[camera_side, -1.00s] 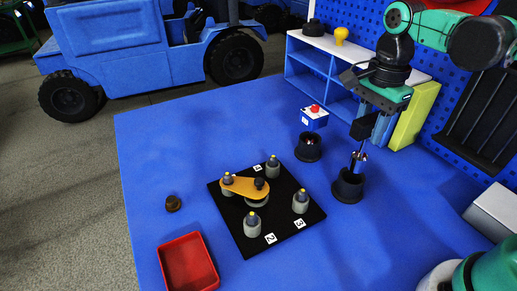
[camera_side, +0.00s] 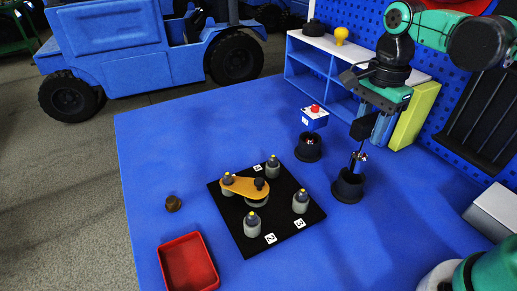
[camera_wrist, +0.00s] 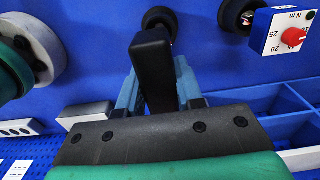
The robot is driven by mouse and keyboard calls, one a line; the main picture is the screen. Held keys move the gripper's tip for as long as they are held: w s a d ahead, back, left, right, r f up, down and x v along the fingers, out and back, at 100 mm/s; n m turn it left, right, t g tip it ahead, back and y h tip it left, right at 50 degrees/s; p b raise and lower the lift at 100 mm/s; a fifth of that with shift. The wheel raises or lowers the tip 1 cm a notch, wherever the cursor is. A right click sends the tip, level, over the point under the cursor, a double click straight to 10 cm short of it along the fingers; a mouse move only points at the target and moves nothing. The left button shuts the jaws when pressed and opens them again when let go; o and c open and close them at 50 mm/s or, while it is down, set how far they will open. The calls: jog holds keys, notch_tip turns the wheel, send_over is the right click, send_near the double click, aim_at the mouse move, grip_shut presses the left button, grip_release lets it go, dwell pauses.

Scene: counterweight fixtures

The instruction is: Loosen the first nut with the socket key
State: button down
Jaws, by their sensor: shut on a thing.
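My gripper (camera_side: 372,122) is shut on the black handle of the socket key (camera_side: 362,128). The key's thin metal shaft hangs down into a black round holder (camera_side: 347,187). In the wrist view the black handle (camera_wrist: 155,60) stands between my blue-grey fingers (camera_wrist: 155,92). The black fixture plate (camera_side: 233,232) lies left of the key, with several grey posts topped by dark, yellow-tipped nuts. Labels 2, 3 and 4 show; no label 1 is visible. The nut (camera_side: 227,178) at the left end of a yellow arm (camera_side: 243,186) stands on the unlabelled side.
A second black holder (camera_side: 308,149) stands behind the key, with a blue-white dial box with red knob (camera_side: 314,117) above it. A red tray (camera_side: 188,262) and a small dark part (camera_side: 173,203) lie left. A white-blue shelf (camera_side: 310,62) stands behind.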

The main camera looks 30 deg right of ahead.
dwell(0.5)
jog(key=w+a+r+m, duration=0.25)
jog(key=w+a, duration=0.35)
jog(key=a, duration=0.5)
jog(key=w+a+r+m, duration=0.25)
jog(key=w+a, duration=0.25)
jog(key=a, duration=0.6)
jog(key=shift+d+f, duration=0.15)
jog(key=shift+f, duration=1)
jog(key=shift+d+f, duration=0.1)
jog(key=shift+f, duration=1)
jog(key=shift+f, duration=1.5)
jog(key=shift+n, duration=0.4)
jog(key=n, duration=0.6)
jog(key=shift+n, duration=0.4)
